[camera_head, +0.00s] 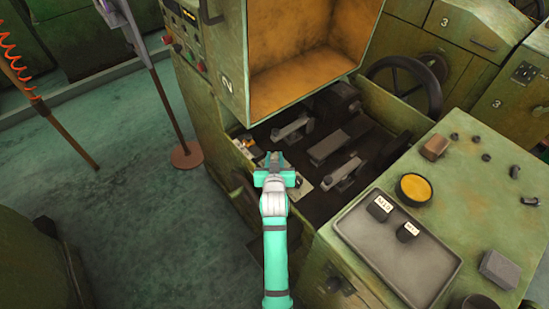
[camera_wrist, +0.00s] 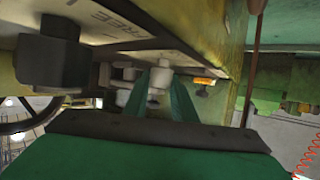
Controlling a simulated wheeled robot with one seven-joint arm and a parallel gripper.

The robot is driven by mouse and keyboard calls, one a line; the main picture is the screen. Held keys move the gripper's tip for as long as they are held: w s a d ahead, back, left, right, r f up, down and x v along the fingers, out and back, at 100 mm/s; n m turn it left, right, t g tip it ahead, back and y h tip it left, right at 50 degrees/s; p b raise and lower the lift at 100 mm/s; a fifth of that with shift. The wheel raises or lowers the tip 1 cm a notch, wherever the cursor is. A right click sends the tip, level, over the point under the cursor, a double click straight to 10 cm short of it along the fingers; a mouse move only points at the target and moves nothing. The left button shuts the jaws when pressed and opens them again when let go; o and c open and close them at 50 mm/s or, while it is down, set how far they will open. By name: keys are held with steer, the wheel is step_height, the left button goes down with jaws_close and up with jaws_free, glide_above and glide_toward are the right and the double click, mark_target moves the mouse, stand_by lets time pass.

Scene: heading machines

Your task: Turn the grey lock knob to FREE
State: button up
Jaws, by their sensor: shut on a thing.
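My gripper (camera_head: 275,162) reaches into the front left corner of the machine's open bed, below the raised hood. In the wrist view its teal fingers (camera_wrist: 160,100) are closed on a small grey knob (camera_wrist: 159,78), one finger at each side. A pale label plate (camera_wrist: 120,28) with the word FREE lies beside the knobs. A second, larger grey knob (camera_wrist: 62,55) stands farther left in the wrist view, apart from the fingers. I cannot read which mark the held knob points to. In the head view my gripper largely hides the held knob.
The raised hood (camera_head: 235,70) with its orange inside stands just behind my gripper. A dark handwheel (camera_head: 436,75) is at the back right. A grey tray (camera_head: 400,265) with two labelled black pieces lies on the right cabinet. Open floor (camera_head: 130,220) lies to the left, with a thin stand (camera_head: 187,153).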

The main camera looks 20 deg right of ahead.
steer(key=shift+m+h, duration=0.3)
steer(key=m+g+h, duration=0.2)
steer(key=m+h, duration=0.1)
steer(key=shift+a+m+h, duration=0.1)
steer(key=shift+m+h, duration=0.2)
steer(key=shift+h, duration=0.1)
steer(key=shift+m+g+h, duration=1)
steer(key=shift+m+g, duration=0.4)
steer(key=shift+g, duration=0.1)
steer(key=o, duration=1)
steer(key=shift+o, duration=0.2)
steer(key=v, duration=1)
steer(key=shift+a, duration=0.35)
steer(key=shift+s, duration=0.15)
